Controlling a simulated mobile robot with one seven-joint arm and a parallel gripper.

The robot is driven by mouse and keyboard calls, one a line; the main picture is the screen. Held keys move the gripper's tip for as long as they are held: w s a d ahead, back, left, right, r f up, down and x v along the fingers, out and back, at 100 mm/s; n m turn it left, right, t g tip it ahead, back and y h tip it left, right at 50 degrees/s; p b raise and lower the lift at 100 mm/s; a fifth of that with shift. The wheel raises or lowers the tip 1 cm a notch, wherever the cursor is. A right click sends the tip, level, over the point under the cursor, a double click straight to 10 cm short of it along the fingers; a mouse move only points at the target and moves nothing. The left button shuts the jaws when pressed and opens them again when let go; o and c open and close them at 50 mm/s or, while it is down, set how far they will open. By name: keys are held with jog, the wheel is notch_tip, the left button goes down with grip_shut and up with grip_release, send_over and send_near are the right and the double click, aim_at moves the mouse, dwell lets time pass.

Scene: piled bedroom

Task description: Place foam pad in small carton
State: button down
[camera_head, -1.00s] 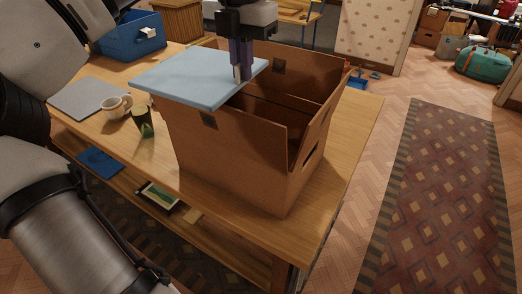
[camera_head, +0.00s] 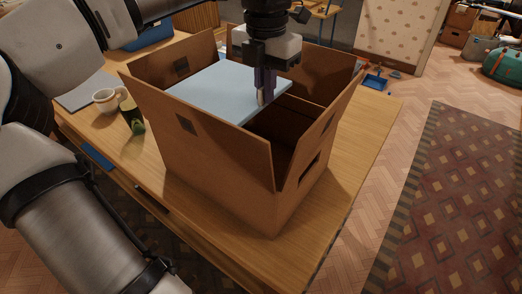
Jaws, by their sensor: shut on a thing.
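The foam pad (camera_head: 215,88) is a flat, light blue square slab. My gripper (camera_head: 264,97) is shut on its right edge and holds it roughly level. The small carton (camera_head: 225,161) is an open brown cardboard box with raised flaps, standing on the wooden table. The pad is within the carton's opening, between the flaps, with its near edge partly hidden behind the front flap. The carton's right part shows a dark, empty interior. I cannot see whether the pad touches anything below it.
A cup (camera_head: 107,100) and a dark green tumbler (camera_head: 132,118) stand left of the carton, near a grey flat item (camera_head: 83,93). A blue bin (camera_head: 148,40) stands at the back left. The wooden table (camera_head: 350,150) is clear to the right of the carton.

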notch_tip(320, 180, down, 15)
jog(key=shift+r, duration=0.15)
dwell(0.4)
jog(key=shift+f+b, duration=0.5)
jog(key=shift+f, duration=0.15)
jog(key=c, duration=1.6)
grip_release()
jog(key=shift+r, duration=0.1)
notch_tip(320, 180, up, 13)
jog(key=shift+r+p, duration=0.1)
jog(key=shift+p, duration=0.5)
